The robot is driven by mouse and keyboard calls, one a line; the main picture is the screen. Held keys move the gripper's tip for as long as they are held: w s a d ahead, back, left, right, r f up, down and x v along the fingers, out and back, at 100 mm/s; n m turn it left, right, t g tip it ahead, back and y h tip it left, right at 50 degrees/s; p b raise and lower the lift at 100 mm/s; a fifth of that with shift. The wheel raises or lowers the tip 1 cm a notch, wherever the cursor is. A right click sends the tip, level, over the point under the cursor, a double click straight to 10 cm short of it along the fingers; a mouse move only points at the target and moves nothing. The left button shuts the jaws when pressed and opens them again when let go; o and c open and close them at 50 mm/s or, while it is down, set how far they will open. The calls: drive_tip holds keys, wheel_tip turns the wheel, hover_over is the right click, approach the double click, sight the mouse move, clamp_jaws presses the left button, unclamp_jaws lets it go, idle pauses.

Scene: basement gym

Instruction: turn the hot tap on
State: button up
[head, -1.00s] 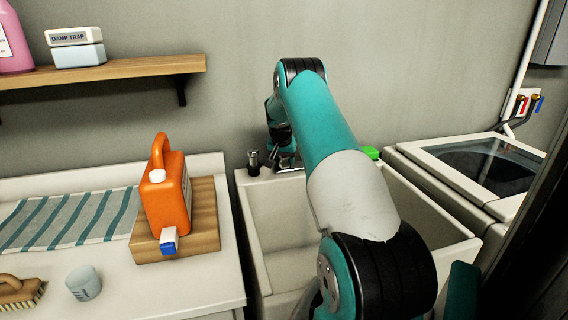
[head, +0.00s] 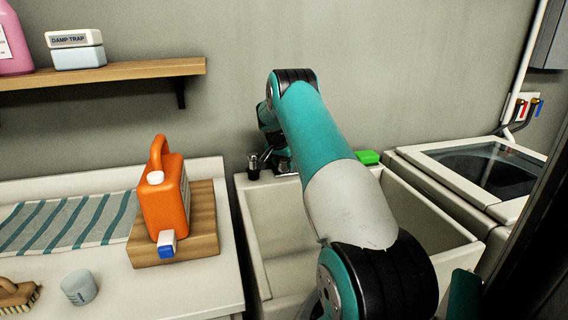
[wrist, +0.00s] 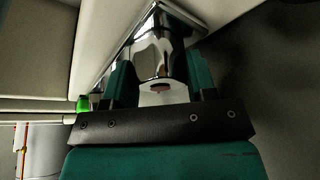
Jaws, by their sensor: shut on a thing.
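The tap is chrome and shows close up in the wrist view, where its shiny body (wrist: 160,60) stands between the two teal fingers of my gripper (wrist: 161,77). A small red mark (wrist: 160,87) shows on the near end of the chrome part. My gripper is shut on this chrome tap part. In the head view, a bit of chrome (head: 285,168) shows at the back edge of the sink, but my arm hides most of the tap and the fingers. How far the tap is turned cannot be told.
The white sink (head: 262,235) lies below my arm. A small dark fitting (head: 253,167) stands on its back left corner, and a green block (head: 367,157) on its back rim. An orange jug (head: 165,205) stands on a wooden board (head: 206,225) to the left. A washer (head: 480,170) is at right.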

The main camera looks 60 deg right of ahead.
drive_tip(key=o, duration=0.9)
drive_tip(key=b+v, duration=0.2)
drive_tip(key=v, duration=1.5)
drive_tip(key=shift+r, duration=0.25)
